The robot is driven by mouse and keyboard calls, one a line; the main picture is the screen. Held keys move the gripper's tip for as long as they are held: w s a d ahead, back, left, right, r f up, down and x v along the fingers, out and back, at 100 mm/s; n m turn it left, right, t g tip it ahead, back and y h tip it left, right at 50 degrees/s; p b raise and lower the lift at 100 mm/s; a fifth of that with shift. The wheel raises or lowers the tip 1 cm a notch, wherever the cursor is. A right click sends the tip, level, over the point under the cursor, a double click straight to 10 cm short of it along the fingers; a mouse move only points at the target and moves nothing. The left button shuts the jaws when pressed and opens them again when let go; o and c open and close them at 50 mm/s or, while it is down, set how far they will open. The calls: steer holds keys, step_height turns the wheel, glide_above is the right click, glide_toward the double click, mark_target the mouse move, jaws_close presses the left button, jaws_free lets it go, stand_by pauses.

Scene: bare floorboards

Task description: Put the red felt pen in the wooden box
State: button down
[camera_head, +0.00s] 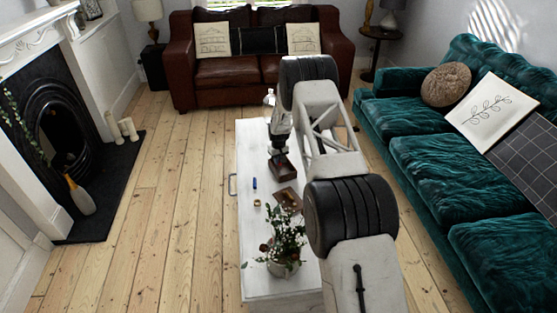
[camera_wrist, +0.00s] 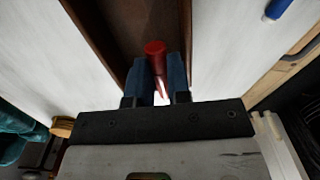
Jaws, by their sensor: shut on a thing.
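My gripper (camera_wrist: 158,78) is shut on the red felt pen (camera_wrist: 155,48), with the pen between its two blue-grey fingers. The pen stands out past the fingertips in the wrist view. Behind it is the dark brown inside of the wooden box, whose wall (camera_wrist: 92,32) shows to the left. In the head view the wooden box (camera_head: 284,172) sits on the white table, with my gripper (camera_head: 277,150) over it. The pen cannot be made out there. The height of the pen above the box floor cannot be told.
A blue pen-like thing (camera_head: 254,183), a small gold ring-shaped thing (camera_head: 257,203), a flat brown item (camera_head: 288,198) and a potted plant (camera_head: 283,262) are on the white table (camera_head: 250,150). A green sofa (camera_head: 430,160) stands right; floorboards are clear left.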

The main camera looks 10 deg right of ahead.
steer(key=shift+f, duration=1.65)
steer(key=c, duration=1)
jaws_free()
steer(key=shift+r, duration=0.15)
steer(key=shift+r, duration=3.9)
